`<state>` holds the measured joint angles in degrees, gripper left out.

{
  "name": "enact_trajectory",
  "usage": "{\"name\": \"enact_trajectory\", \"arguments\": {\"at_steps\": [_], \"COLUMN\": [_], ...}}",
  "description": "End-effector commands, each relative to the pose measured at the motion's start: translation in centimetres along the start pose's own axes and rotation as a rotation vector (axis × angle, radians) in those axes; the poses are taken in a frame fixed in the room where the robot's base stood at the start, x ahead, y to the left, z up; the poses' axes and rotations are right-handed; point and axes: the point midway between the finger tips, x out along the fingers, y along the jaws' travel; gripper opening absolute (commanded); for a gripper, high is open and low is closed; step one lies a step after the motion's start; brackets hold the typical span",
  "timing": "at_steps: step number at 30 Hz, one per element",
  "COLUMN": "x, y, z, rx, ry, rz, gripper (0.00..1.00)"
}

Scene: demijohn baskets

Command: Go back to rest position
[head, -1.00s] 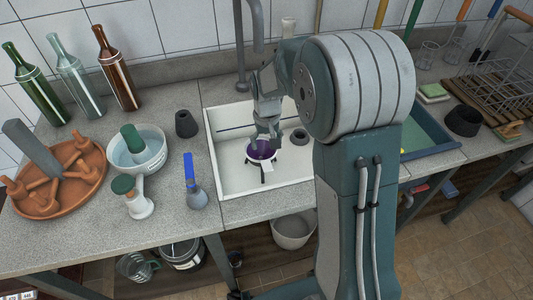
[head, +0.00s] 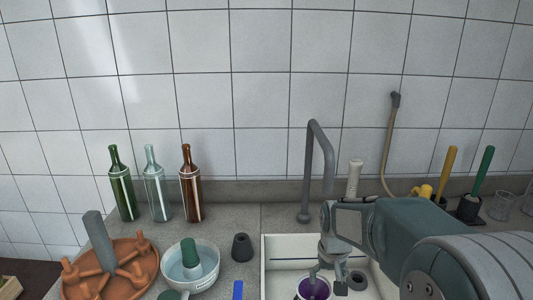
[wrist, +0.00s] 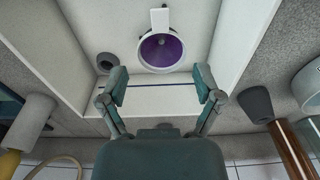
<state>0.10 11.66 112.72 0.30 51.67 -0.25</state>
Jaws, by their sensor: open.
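My gripper (wrist: 160,85) is open and empty in the wrist view, its two fingers spread wide above the white sink (wrist: 228,38). A white round cup-like vessel with a purple inside (wrist: 161,51) and a pale handle stands in the sink, beyond the fingertips and between them in the picture. It also shows in the head view (head: 314,289), cut by the lower edge. In the head view my gripper (head: 330,272) hangs over the sink, close above the purple vessel; its fingertips are hard to make out there.
A dark rubber stopper (head: 357,281) lies in the sink. The grey faucet (head: 313,170) rises behind. To the left are green (head: 122,190), clear (head: 157,190) and brown (head: 190,190) bottles, a terracotta dish (head: 146,266), a white bowl (head: 205,278) and a dark cone (head: 242,248).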

Motion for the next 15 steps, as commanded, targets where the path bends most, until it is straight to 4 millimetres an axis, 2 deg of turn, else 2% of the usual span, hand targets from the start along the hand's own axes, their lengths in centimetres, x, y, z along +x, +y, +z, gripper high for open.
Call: {"name": "enact_trajectory", "arguments": {"at_steps": [1, 6, 15], "x": [-1.2, -4.1, -8.2], "y": [0.0, 0.0, 0.0], "z": [0.7, 3.0, 7.5], "rx": [0.0, 0.0, -0.001], "ry": [0.02, 0.074, 0.17], "rz": [0.0, 0.001, 0.002], "gripper": [0.83, 0.83, 0.83]}}
